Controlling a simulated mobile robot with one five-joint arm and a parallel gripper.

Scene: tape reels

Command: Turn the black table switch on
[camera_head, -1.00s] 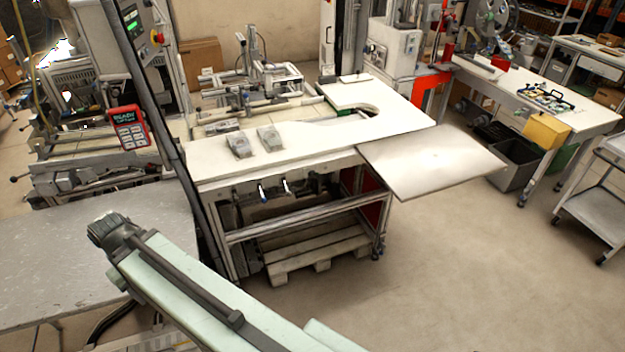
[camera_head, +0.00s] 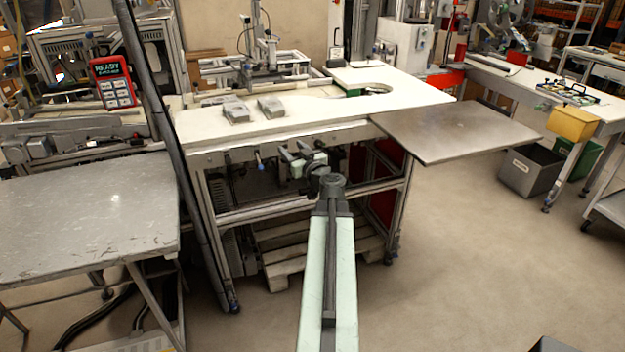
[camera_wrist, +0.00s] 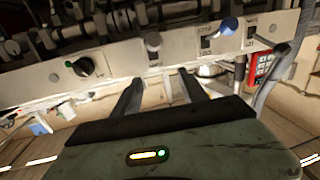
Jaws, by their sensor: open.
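The black table switch (camera_wrist: 83,67) is a dark round knob on the pale front panel, left of my fingers in the wrist view. A small green mark shows at its left side. I cannot make out the switch in the head view, where my gripper covers part of the panel. My gripper (camera_wrist: 160,77) is open and empty, with its two dark fingers pointing at the panel. In the head view my gripper (camera_head: 296,151) is in front of the white table's (camera_head: 330,112) front rail. No finger appears to touch the black switch.
A grey knob (camera_wrist: 153,41) and a blue knob (camera_wrist: 226,26) sit on the same panel. A grey plate (camera_head: 455,132) juts out at the table's right. A grey table (camera_head: 85,215) stands at the left.

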